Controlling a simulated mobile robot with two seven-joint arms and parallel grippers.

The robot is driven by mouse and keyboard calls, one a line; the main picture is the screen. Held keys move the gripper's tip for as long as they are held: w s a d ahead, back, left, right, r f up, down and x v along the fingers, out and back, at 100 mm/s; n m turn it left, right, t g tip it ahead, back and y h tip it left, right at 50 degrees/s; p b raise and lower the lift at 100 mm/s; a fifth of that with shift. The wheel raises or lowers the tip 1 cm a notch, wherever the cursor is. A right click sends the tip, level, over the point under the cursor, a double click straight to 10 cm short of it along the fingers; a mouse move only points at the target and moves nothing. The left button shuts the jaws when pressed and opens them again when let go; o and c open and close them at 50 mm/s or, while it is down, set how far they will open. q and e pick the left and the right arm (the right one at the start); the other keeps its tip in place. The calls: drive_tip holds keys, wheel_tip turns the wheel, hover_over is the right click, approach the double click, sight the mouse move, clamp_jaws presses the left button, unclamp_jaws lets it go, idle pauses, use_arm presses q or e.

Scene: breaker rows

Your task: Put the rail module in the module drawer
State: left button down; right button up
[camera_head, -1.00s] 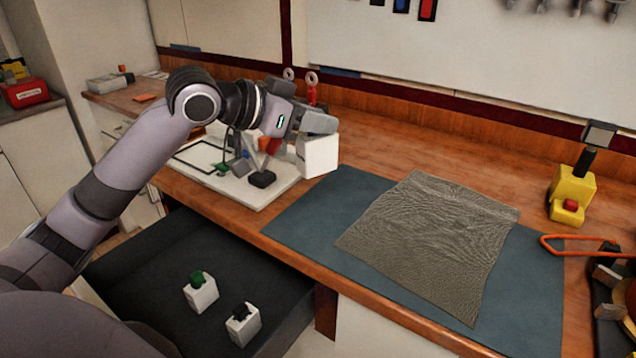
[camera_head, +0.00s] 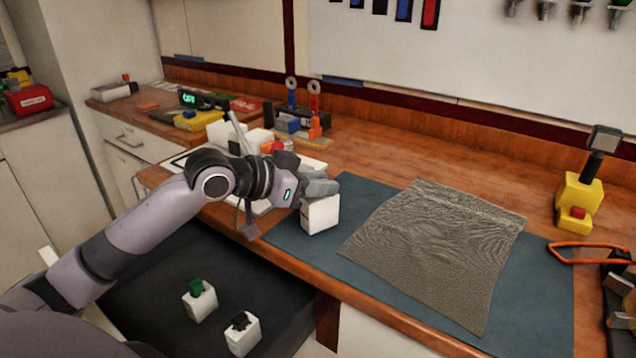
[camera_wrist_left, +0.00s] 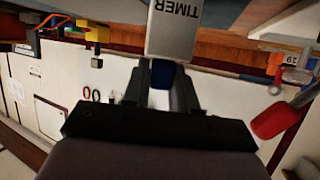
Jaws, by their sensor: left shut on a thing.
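The rail module (camera_head: 320,214) is a white block at the left end of the blue-grey mat. In the left wrist view the module (camera_wrist_left: 176,32) shows the word TIMER, with a blue part between the fingers. My left gripper (camera_head: 318,188) is shut on the top of it; the fingers also show in the left wrist view (camera_wrist_left: 162,80). Whether its underside touches the mat I cannot tell. The module drawer (camera_head: 170,310) stands open at lower left, below the worktop. My right gripper is not in view.
Two white modules, one with a green top (camera_head: 199,300) and one with a black top (camera_head: 242,334), stand in the drawer. The worktop's front edge (camera_head: 290,263) lies between mat and drawer. A wrinkled grey cloth (camera_head: 435,250) covers much of the mat (camera_head: 540,300).

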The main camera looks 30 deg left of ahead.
use_arm(q)
drive_tip(key=shift+f, duration=0.1)
drive_tip(key=c, duration=0.9)
unclamp_jaws()
